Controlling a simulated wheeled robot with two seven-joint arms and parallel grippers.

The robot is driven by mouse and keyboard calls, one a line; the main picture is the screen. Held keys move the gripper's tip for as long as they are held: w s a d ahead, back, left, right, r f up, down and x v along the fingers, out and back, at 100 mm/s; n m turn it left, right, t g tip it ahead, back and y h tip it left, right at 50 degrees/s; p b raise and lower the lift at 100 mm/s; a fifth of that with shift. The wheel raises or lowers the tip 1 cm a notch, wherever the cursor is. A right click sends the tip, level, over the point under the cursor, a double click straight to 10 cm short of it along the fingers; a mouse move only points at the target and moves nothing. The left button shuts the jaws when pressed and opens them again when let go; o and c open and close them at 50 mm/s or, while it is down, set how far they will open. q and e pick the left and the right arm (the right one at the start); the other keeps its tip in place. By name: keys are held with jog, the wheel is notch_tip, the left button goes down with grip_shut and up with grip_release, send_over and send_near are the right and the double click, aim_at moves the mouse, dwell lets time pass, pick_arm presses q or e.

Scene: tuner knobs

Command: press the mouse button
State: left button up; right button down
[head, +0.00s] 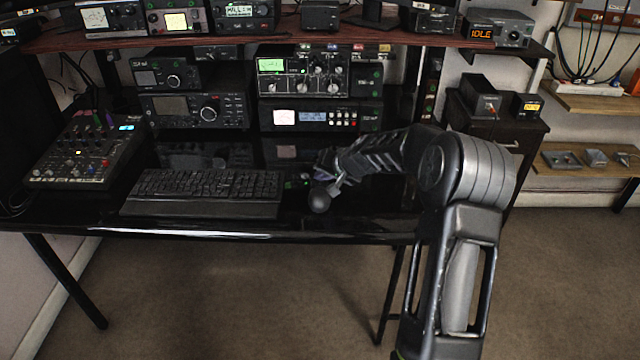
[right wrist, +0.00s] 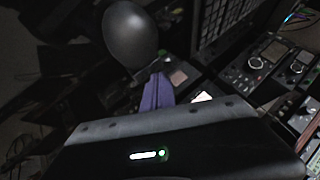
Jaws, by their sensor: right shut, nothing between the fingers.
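The mouse (head: 319,202) is a small, dark, rounded thing on the black desk, just right of the keyboard and near the front edge. In the right wrist view it shows as a smooth grey egg shape (right wrist: 130,34) at the top. My right gripper (head: 325,177) is close behind the mouse in the head view, and its arm partly hides it. In the right wrist view its purple fingers (right wrist: 157,93) are together and empty, with their tips just below the mouse. I cannot tell whether they touch it. My left gripper is not in view.
A black keyboard (head: 203,192) lies left of the mouse. A mixer (head: 88,152) with knobs stands at the desk's left end. Radio units (head: 320,85) stand along the back under a wooden shelf (head: 250,38). A dark cabinet (head: 500,130) stands to the right.

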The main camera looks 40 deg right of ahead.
aim_at(322, 185)
jog(key=shift+f+b, duration=0.3)
jog(key=shift+b, duration=0.1)
jog(key=shift+r, duration=0.15)
dwell(0.5)
jog(key=shift+r+p, duration=0.45)
jog(key=shift+r, duration=0.15)
jog(key=shift+r, duration=0.1)
jog(key=shift+r+p, duration=1.8)
jog(key=shift+r, duration=0.65)
jog(key=shift+f, duration=0.15)
